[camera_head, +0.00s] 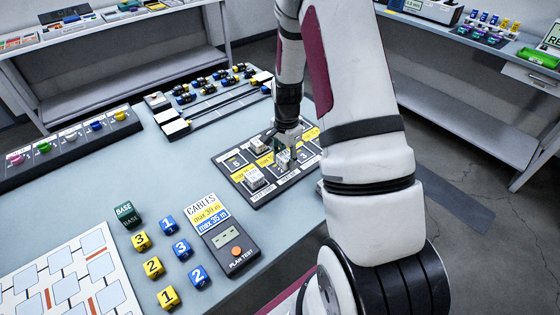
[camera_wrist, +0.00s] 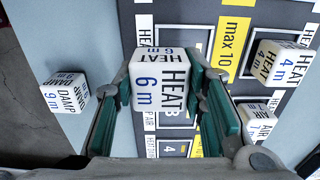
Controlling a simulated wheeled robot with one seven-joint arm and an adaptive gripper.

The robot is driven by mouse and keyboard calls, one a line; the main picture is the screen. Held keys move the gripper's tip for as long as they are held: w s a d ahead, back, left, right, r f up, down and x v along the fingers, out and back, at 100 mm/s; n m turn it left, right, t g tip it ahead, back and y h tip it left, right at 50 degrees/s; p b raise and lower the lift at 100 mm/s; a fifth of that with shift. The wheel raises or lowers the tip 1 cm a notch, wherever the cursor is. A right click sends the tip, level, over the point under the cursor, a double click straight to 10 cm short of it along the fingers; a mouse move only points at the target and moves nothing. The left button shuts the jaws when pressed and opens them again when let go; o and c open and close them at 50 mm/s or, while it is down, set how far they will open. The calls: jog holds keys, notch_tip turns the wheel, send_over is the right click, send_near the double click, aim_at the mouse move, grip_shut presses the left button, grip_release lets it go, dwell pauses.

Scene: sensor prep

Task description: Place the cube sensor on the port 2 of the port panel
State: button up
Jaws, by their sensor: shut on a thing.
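My gripper (camera_head: 285,150) is shut on a white cube sensor (camera_wrist: 160,80) marked HEAT 6 m, with one green-padded finger on each side. The held cube (camera_head: 283,161) is over the port panel (camera_head: 262,197), a dark board with yellow strips and numbered ports. In the wrist view the cube hides the panel part behind it; a port marked 4 shows just below. I cannot tell which port lies under the cube, or whether it touches the panel. Two other white cubes, HEAT 4 m (camera_wrist: 283,63) and AIR (camera_wrist: 257,121), sit on the panel.
A DAMP 9 m cube (camera_wrist: 66,93) lies on the table off the panel. A cable tester (camera_head: 230,248), numbered blocks (camera_head: 168,225) and a green BASE block (camera_head: 128,214) stand nearer. A connector rack (camera_head: 205,95) is behind the panel, and a button strip (camera_head: 70,145) at left.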

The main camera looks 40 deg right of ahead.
aim_at(280, 162)
jog(key=w, duration=0.2)
jog(key=shift+w+a+f, duration=0.1)
jog(key=shift+w+f, duration=0.1)
jog(key=shift+w, duration=0.2)
jog(key=shift+f+p, duration=0.3)
jog(key=shift+f, duration=1.4)
jog(key=shift+f, duration=0.1)
jog(key=shift+f, duration=0.1)
jog(key=o, duration=1.2)
